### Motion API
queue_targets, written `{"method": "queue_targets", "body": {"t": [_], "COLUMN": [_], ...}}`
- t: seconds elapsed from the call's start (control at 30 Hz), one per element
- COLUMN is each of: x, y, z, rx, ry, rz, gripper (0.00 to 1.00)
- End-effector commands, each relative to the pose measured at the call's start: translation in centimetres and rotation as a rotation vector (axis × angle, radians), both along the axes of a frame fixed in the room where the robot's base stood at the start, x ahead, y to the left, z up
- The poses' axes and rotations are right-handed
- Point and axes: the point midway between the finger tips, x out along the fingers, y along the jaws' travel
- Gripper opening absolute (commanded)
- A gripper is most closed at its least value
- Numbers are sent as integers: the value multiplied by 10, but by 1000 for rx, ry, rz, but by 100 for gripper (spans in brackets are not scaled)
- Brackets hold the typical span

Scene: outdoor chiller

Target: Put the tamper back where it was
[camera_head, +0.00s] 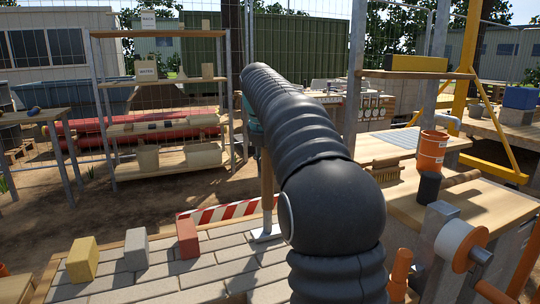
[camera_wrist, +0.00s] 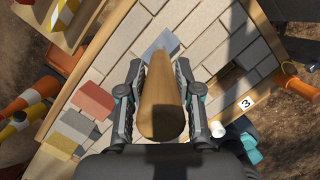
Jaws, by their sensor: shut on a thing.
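The tamper has a wooden handle (camera_head: 267,188) and a flat grey metal plate (camera_head: 266,236). It stands upright over the far part of the grey paving bed (camera_head: 215,264); I cannot tell whether the plate touches the pavers. My gripper is shut on the handle; in the wrist view its fingers (camera_wrist: 159,82) are on both sides of the wood. The plate (camera_wrist: 160,44) shows beyond the handle there. In the head view my arm hides most of the gripper.
A yellow brick (camera_head: 83,260), a grey brick (camera_head: 136,249) and a red brick (camera_head: 187,238) stand on the bed's left part. A red-and-white striped board (camera_head: 222,213) lines its far edge. The wrist view shows a dark gap (camera_wrist: 229,79) beside a number 3 tag (camera_wrist: 247,102).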

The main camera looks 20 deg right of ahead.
Motion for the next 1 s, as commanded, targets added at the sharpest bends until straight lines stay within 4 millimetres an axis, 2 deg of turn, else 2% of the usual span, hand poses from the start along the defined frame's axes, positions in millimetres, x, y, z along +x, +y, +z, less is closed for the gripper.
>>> {"method": "queue_targets", "body": {"t": [0.5, 0.53, 0.6, 0.63, 1.0], "x": [0, 0, 0, 0, 0], "y": [0, 0, 0, 0, 0], "z": [-7, -10, -9, -9, -6], "rx": [-1, 0, 0, 0, 0], "ry": [-6, 0, 0, 0, -1], "rz": [0, 0, 0, 0, 0], "gripper": [0, 36, 54, 59, 59]}}
